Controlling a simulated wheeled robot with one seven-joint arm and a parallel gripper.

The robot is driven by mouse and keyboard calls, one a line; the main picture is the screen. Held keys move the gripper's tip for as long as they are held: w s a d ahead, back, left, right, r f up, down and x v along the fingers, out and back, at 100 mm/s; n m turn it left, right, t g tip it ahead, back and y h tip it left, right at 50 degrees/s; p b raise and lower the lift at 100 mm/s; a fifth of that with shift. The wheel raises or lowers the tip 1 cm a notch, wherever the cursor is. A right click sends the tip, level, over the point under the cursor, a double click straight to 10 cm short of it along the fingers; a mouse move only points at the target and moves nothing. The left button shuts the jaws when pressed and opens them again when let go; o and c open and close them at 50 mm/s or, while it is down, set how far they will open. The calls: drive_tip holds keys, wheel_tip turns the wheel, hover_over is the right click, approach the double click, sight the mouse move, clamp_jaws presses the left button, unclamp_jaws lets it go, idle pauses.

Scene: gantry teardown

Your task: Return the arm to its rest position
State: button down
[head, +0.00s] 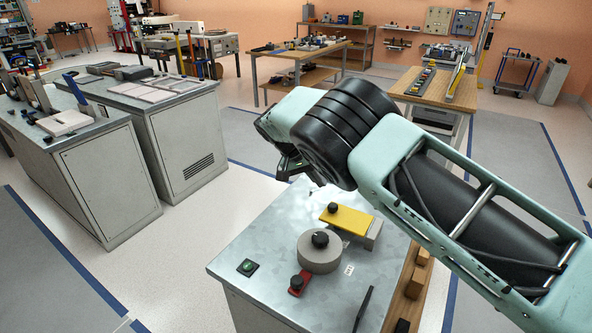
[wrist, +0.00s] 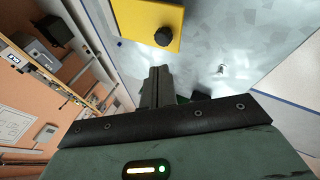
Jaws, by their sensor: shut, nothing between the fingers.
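My gripper (wrist: 158,82) is shut and empty in the wrist view, its dark fingers together. In the head view my pale green arm reaches in from the right, above the metal-topped bench (head: 245,225), and largely hides the gripper behind its black joint. A yellow plate (head: 345,219) with a black knob lies on the bench; it also shows at the top of the wrist view (wrist: 130,18), beyond the fingertips and apart from them.
On the bench are a grey disc (head: 319,256) with a black knob, a red part (head: 299,281), a green button (head: 247,267) and a black bar (head: 362,309). Wooden blocks (head: 416,282) sit at its right edge. Grey cabinets (head: 185,140) stand left, with open floor between.

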drive_tip(key=a+r+b, duration=0.1)
drive_tip(key=a+r, duration=0.2)
drive_tip(key=a, duration=0.2)
drive_tip(key=s+d+r+n+g+y, duration=0.1)
drive_tip(key=s+r+n+y, duration=0.3)
drive_tip(key=s, duration=0.8)
drive_tip(key=s+r+n+g+y, duration=0.1)
drive_tip(key=s+r+n+y, duration=0.35)
drive_tip(key=s, duration=0.75)
drive_tip(key=s+d+n, duration=0.1)
drive_tip(key=s+d, duration=0.2)
drive_tip(key=s, duration=0.6)
drive_tip(key=s+d+n+t+h, duration=0.1)
drive_tip(key=s+d+n, duration=0.1)
drive_tip(key=s, duration=0.8)
drive_tip(key=shift+s+d, duration=0.25)
drive_tip(key=shift+d, duration=0.35)
drive_tip(key=shift+r, duration=0.1)
